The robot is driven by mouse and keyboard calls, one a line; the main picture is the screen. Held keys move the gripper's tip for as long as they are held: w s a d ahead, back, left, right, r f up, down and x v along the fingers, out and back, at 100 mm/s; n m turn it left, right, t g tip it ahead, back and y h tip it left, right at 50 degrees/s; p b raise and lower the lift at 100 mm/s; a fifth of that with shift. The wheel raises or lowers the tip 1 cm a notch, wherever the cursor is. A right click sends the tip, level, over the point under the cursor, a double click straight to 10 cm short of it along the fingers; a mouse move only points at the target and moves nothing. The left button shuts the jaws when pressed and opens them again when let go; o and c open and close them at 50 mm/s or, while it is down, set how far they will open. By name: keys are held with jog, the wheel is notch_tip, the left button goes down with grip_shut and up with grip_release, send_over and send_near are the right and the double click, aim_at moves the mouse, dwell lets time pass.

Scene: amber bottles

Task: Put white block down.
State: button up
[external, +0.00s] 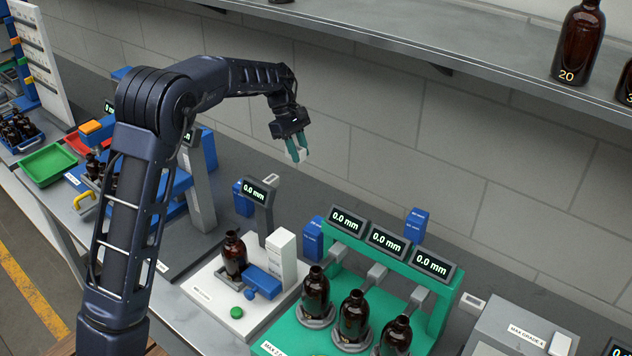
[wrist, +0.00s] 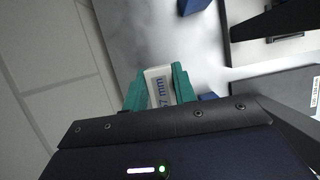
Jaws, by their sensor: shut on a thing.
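My gripper (external: 295,144) is raised above the back of the bench, near the tiled wall, with its fingers pointing down. Its teal fingers are shut on the white block (external: 296,154), which is in the air and apart from the bench. In the wrist view, the white block (wrist: 158,80) sits between the two teal fingertips of my gripper (wrist: 160,92). Printed text on its face reads "7 mm", with part possibly covered by the fingers.
A gauge display (external: 257,191) stands below, by a white station with an amber bottle (external: 235,255). A green rig (external: 345,259) with several displays and bottles is to the right. A shelf (external: 440,62) with bottles runs above right. Blue boxes (external: 416,224) stand at the back.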

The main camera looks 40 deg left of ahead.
jog(key=w, duration=0.4)
send_near(310, 207)
jog(key=x, duration=0.6)
jog(key=shift+f, duration=0.15)
jog(key=o, duration=1)
